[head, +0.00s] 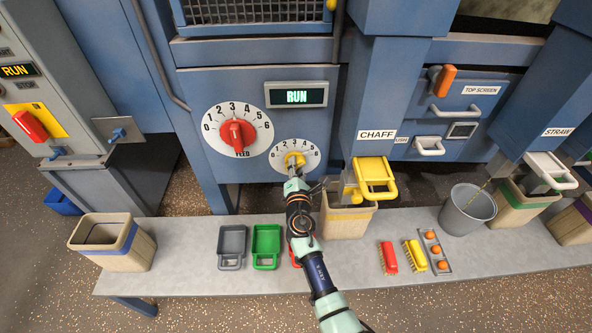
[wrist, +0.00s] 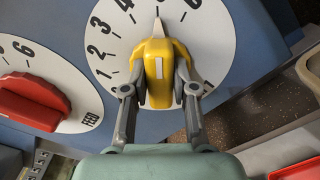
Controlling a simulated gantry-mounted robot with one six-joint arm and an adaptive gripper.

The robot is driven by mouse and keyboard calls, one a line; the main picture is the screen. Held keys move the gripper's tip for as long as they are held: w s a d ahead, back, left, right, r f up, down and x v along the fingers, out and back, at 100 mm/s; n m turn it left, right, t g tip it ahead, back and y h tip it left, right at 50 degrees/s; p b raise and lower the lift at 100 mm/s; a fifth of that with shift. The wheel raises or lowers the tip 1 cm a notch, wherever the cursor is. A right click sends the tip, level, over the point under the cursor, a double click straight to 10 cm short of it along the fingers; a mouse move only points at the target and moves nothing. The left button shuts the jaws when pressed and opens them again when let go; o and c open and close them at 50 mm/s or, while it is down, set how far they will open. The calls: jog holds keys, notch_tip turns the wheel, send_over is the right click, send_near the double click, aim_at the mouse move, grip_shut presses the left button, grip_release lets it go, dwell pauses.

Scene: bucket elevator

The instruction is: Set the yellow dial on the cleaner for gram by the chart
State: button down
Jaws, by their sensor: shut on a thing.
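The yellow dial (head: 294,160) sits on a round white numbered scale (head: 284,150) on the blue panel, right of the larger red dial. My gripper (head: 294,174) is shut on the dial. In the wrist view my gripper (wrist: 160,92) has one finger on each side of the yellow dial (wrist: 157,62). The exact reading is unclear, as part of the scale is hidden. I cannot make out a chart in either view.
The chaff spout's yellow handle (head: 375,178) is close right. Below, a grey bench (head: 190,262) holds bins, scoops, brushes and a grey bucket (head: 467,209).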

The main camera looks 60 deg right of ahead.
jog(key=c, duration=0.9)
grip_release()
jog(key=v, duration=1.2)
